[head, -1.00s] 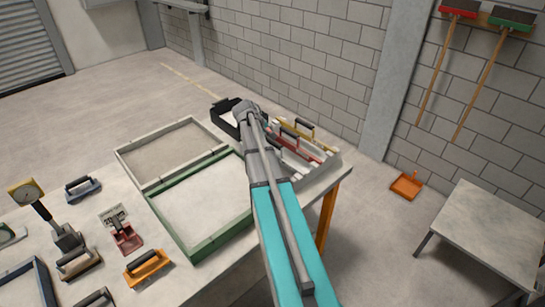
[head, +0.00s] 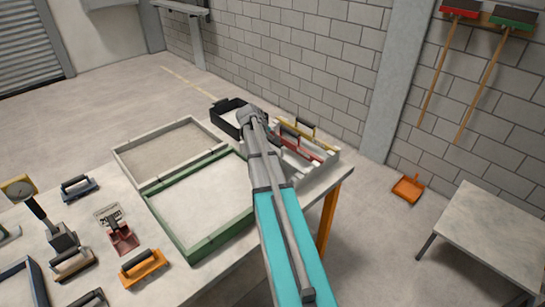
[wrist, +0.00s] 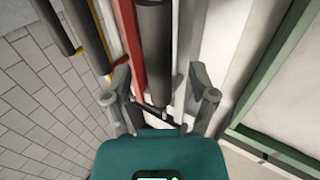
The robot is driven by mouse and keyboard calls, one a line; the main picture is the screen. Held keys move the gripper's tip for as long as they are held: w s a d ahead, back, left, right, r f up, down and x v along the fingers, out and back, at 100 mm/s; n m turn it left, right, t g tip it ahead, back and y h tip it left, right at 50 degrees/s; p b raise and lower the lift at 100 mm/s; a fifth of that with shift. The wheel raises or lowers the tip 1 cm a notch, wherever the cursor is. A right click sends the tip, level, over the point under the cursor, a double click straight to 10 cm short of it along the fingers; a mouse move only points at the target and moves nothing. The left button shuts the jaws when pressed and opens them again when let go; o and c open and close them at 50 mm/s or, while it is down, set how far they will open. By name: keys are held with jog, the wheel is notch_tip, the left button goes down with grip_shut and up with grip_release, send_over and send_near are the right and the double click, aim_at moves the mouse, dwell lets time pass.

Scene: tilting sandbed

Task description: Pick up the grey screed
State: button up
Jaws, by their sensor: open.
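The grey screed stands in the rack in the wrist view; a dark cylindrical handle (wrist: 154,50), apparently its own, lies between my fingers. In the head view my arm hides most of it. My gripper (wrist: 160,78) is open, with one finger on each side of the handle; I cannot tell whether either finger touches it. The gripper also shows from behind in the head view (head: 252,117), over the rack at the table's back right.
A red screed (wrist: 128,50) stands close left of the handle, with a yellow screed (head: 298,131) beyond it. A green frame (head: 187,243) and a pale frame (head: 124,161) lie to the left. Several hand tools, including an orange one (head: 143,268), are at the near left.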

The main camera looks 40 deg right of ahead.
jog(key=shift+b+x, duration=0.45)
jog(key=shift+x, duration=0.45)
grip_shut()
